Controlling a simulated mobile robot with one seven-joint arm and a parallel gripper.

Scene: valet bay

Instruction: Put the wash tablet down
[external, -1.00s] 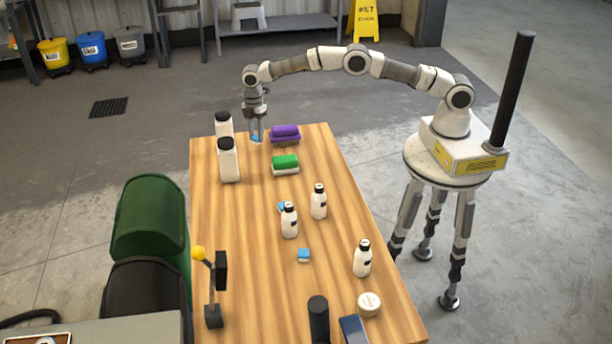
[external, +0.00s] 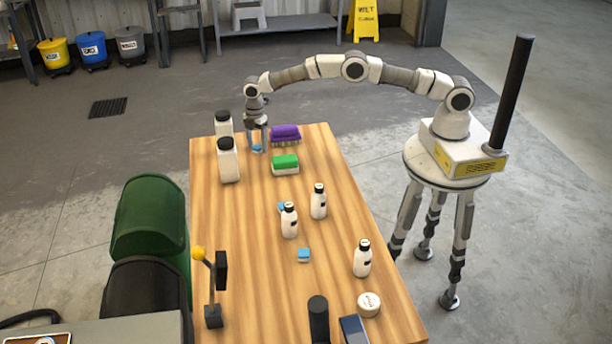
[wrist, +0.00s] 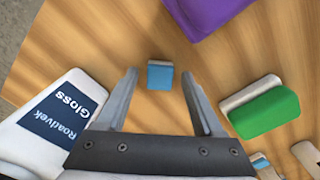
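A small blue wash tablet (wrist: 160,76) with a pale edge shows between the fingertips of my gripper (wrist: 159,73) in the wrist view. There is a gap on each side, so the fingers are open and apart from it. In the external view the tablet (external: 257,148) is at the wooden table's (external: 235,250) far end, just under my gripper (external: 257,143). It appears to rest on the tabletop. Two similar blue tablets lie farther down the table, one in the open (external: 304,256) and one partly hidden behind a bottle (external: 282,207).
Two white black-capped bottles (external: 228,162) stand close left of my gripper; one (wrist: 55,112) reads "Roadvek Gloss". A purple brush (external: 285,133) and a green-topped block (external: 285,163) are close on the right. Several smaller bottles (external: 319,202) stand nearer the camera. The table's left middle is clear.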

